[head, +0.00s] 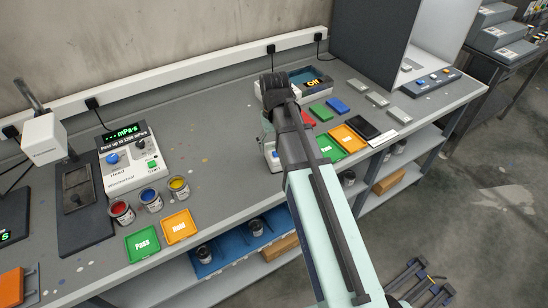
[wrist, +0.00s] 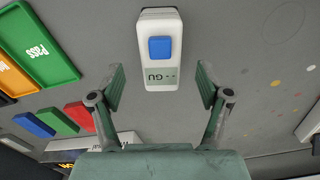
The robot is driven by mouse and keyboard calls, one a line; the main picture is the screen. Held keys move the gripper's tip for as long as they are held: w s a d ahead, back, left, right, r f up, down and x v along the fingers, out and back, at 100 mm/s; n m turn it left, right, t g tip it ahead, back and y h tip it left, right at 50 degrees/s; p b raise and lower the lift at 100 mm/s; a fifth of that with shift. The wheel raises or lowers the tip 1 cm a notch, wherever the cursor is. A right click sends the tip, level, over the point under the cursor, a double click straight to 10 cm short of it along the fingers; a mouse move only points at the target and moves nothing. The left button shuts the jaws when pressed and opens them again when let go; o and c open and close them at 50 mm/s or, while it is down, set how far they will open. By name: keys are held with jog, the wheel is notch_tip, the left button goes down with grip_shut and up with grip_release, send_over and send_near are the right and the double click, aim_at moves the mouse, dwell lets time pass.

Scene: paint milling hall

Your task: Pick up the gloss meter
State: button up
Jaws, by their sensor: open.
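The gloss meter (wrist: 160,68) is a white, rounded block with a blue button and a small display reading "-- GU". It lies on the grey bench, upside down in the wrist view. In the head view the gloss meter (head: 271,161) shows only in part, left of my arm, which hides the rest. My gripper (wrist: 160,78) is open, with one finger on each side of the meter's display end and visible gaps on both sides. In the head view my gripper is mostly hidden behind my own wrist.
A green Pass tray (head: 328,147) and an orange tray (head: 349,138) lie right of the meter. Red, green (head: 321,112) and blue (head: 338,105) blocks lie behind them. Paint pots and a viscometer (head: 128,158) stand at left. The bench between is clear.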

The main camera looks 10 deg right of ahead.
aim_at(274, 152)
jog(key=shift+f+p, duration=0.6)
jog(key=shift+f, duration=1.45)
grip_shut()
jog(key=shift+r, duration=0.1)
